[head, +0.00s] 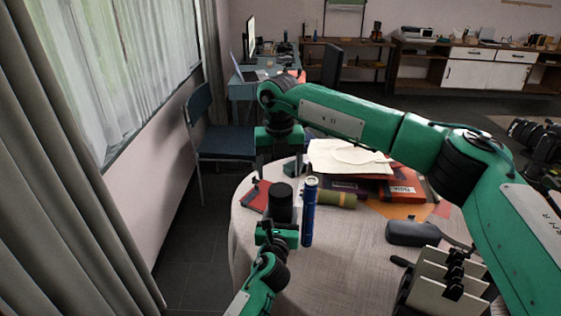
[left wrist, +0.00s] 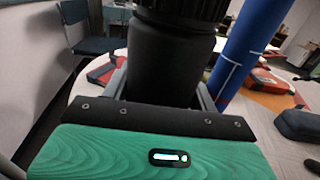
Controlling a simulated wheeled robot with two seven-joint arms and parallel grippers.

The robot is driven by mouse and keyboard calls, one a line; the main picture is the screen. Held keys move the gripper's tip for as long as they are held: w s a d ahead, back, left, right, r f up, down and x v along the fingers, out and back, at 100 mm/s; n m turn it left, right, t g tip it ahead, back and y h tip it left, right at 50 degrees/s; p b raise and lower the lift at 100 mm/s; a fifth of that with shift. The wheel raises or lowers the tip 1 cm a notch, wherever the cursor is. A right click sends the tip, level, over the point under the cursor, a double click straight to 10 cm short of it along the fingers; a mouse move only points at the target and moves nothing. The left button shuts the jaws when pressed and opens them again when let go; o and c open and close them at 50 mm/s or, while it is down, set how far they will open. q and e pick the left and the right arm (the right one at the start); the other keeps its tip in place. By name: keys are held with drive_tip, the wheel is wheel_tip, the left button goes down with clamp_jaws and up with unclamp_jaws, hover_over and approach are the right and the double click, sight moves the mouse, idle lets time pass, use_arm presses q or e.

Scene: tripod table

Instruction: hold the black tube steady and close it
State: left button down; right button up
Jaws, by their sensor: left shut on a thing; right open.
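The black tube (head: 280,204) stands upright near the table's left edge. In the left wrist view its smooth body (left wrist: 163,70) has a wider, ridged black top part (left wrist: 182,10), cut off by the picture's upper edge. I cannot tell how tightly this part sits. My left gripper (head: 278,228) is shut on the tube's lower body, with one finger on each side. My right gripper (head: 280,170) points down above the tube, open and with nothing between its fingers.
A blue tube (head: 310,212) stands upright just right of the black one. An olive roll (head: 337,199), a red book (head: 257,196), papers (head: 345,158), a dark case (head: 412,233) and a cream rack (head: 445,275) are on the round table (head: 340,265). The table's front middle is bare.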

drive_tip(key=n, duration=0.5)
drive_tip(key=shift+r, duration=0.1)
drive_tip(key=n, duration=0.3)
drive_tip(key=shift+r, duration=0.1)
drive_tip(key=n, duration=0.4)
drive_tip(key=shift+r+n, duration=0.1)
drive_tip(key=shift+n, duration=0.3)
drive_tip(key=n, duration=0.4)
drive_tip(key=shift+r+n, duration=0.15)
drive_tip(key=shift+n, duration=0.25)
drive_tip(key=n, duration=0.3)
drive_tip(key=shift+d, duration=0.1)
drive_tip(key=n, duration=0.5)
drive_tip(key=shift+r, duration=0.2)
drive_tip(key=n, duration=0.4)
drive_tip(key=shift+r+n, duration=0.1)
drive_tip(key=shift+n, duration=0.2)
drive_tip(key=n, duration=0.4)
drive_tip(key=shift+r+n, duration=0.1)
drive_tip(key=shift+n, duration=0.2)
